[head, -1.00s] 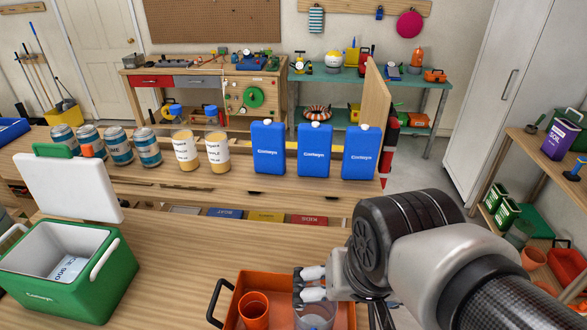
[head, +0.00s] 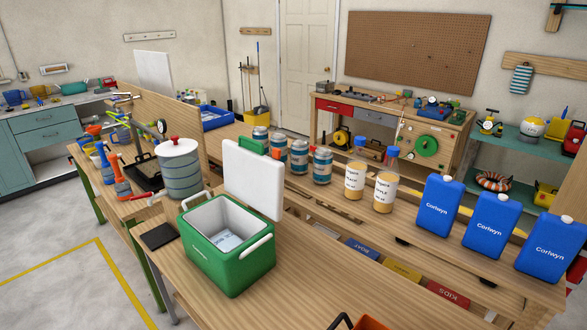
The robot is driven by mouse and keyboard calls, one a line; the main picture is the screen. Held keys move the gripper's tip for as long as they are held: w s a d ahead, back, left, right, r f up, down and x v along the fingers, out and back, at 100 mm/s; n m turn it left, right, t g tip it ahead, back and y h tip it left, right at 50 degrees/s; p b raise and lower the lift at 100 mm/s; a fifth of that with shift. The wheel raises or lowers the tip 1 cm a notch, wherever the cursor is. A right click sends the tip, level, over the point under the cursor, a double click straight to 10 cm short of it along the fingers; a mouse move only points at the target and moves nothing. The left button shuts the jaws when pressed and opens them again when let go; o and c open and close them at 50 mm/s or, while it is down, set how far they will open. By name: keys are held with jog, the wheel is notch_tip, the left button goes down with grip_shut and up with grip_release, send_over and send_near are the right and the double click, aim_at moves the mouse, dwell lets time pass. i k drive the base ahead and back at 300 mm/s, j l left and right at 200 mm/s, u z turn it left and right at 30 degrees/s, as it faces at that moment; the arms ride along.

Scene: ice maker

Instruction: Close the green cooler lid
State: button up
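The green cooler (head: 235,262) stands on the wooden bench, left of the picture's middle. Its lid (head: 254,180) is open and upright at the back edge, with its white inner face toward me. A green part and an orange part show at the lid's top edge. A white handle (head: 257,247) is on the cooler's right side. My gripper is out of view now.
A grey drink dispenser (head: 179,170) stands behind the cooler at left. Several cans (head: 299,157), bottles (head: 355,178) and blue jugs (head: 440,206) line the raised shelf. An orange tray (head: 372,324) shows at the bottom edge. The bench right of the cooler is clear.

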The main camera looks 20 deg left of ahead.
aim_at(254, 178)
jog(key=u, duration=1.15)
jog(key=i+j, duration=0.1)
